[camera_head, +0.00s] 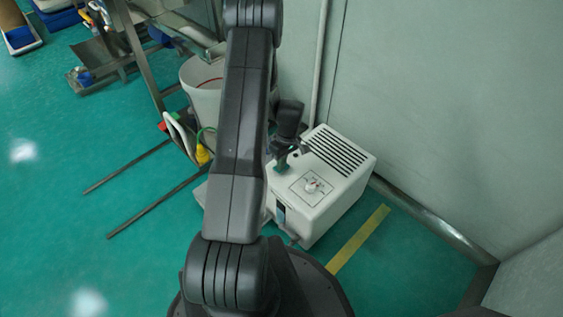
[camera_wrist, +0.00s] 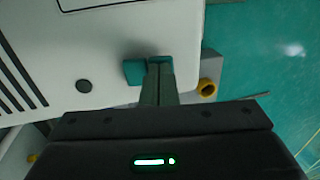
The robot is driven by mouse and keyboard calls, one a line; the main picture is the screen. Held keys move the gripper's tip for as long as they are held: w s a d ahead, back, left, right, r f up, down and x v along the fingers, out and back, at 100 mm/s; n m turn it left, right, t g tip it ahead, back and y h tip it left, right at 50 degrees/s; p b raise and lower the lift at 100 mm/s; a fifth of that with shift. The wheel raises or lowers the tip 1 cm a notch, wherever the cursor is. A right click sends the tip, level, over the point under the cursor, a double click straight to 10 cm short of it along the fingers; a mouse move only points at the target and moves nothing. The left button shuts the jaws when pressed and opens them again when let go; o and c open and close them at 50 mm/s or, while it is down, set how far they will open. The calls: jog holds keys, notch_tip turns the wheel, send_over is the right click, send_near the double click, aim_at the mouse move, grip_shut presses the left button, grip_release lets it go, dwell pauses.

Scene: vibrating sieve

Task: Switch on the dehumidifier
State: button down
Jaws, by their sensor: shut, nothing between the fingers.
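The dehumidifier (camera_head: 335,165) is a white box with dark slotted vents on top, standing on the floor by the wall. A framed panel with a light knob (camera_head: 312,187) is on its top. My gripper (camera_head: 281,165) is over that edge, pointing down. The white top (camera_wrist: 110,45) also shows there.
A wall (camera_head: 420,110) stands close behind the dehumidifier, with a pipe along its foot. A white bucket (camera_head: 200,85) and a metal frame with long floor legs (camera_head: 150,205) are to the left. Green floor with a yellow stripe (camera_head: 358,240) is clear in front.

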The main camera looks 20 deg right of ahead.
aim_at(286, 165)
jog(key=shift+s+a+f+h+b, duration=0.15)
jog(key=shift+a+f+h+b, duration=0.1)
jog(key=shift+f+h+b, duration=0.15)
jog(key=shift+r, duration=0.1)
jog(key=shift+t, duration=0.3)
jog(key=shift+d, duration=0.15)
jog(key=shift+w+d, duration=0.3)
jog(key=shift+d, duration=0.35)
jog(key=shift+r, duration=0.4)
notch_tip(286, 165, up, 13)
jog(key=d+p, duration=0.1)
jog(key=p, duration=0.4)
jog(key=shift+w+d+r, duration=0.2)
jog(key=shift+w, duration=0.2)
